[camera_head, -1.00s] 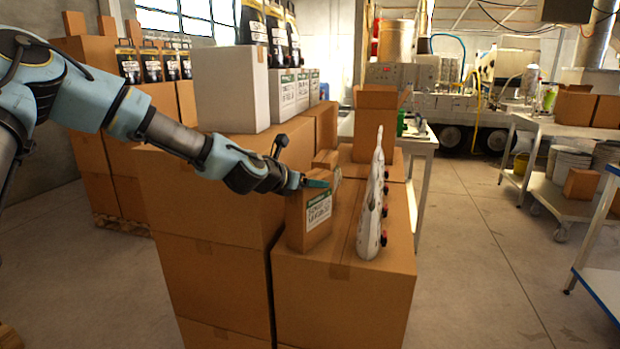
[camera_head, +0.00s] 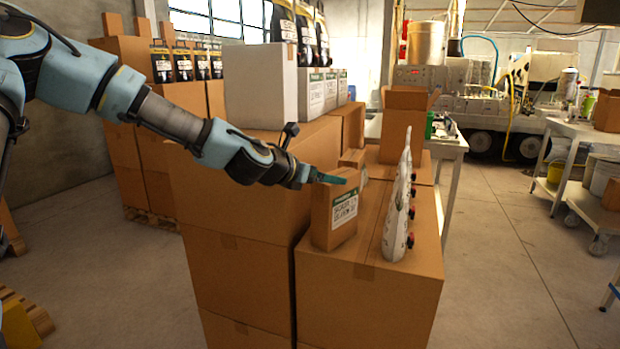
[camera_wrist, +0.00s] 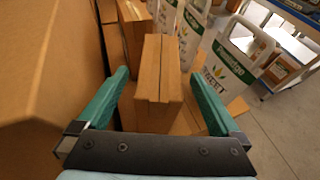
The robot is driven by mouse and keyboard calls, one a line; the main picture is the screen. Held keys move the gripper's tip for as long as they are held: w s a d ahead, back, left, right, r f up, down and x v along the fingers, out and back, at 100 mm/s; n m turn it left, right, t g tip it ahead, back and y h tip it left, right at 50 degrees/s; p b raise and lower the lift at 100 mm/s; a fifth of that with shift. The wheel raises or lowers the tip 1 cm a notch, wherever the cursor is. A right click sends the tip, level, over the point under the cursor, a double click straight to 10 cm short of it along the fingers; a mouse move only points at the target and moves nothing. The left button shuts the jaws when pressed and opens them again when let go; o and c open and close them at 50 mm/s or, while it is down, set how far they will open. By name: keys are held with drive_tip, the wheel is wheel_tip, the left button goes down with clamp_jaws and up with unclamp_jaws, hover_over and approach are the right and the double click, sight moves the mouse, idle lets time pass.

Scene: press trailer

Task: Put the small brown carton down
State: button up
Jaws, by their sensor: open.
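The small brown carton (camera_head: 337,217) with a white and green label stands upright on top of a large brown box (camera_head: 330,262) in the head view. In the wrist view the carton (camera_wrist: 158,88) lies between the two green fingers of my gripper (camera_wrist: 160,95), with a gap showing on each side. My gripper (camera_head: 338,180) is open at the top of the carton. The far finger is largely hidden in the head view.
A white pouch (camera_head: 398,215) stands just right of the carton, with others behind it. A taller box stack (camera_head: 235,195) rises at left. A white box (camera_head: 262,85) and an open carton (camera_head: 402,125) stand behind. Free floor lies at right.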

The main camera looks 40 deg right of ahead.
drive_tip(key=v, duration=0.6)
drive_tip(key=shift+b, duration=0.3)
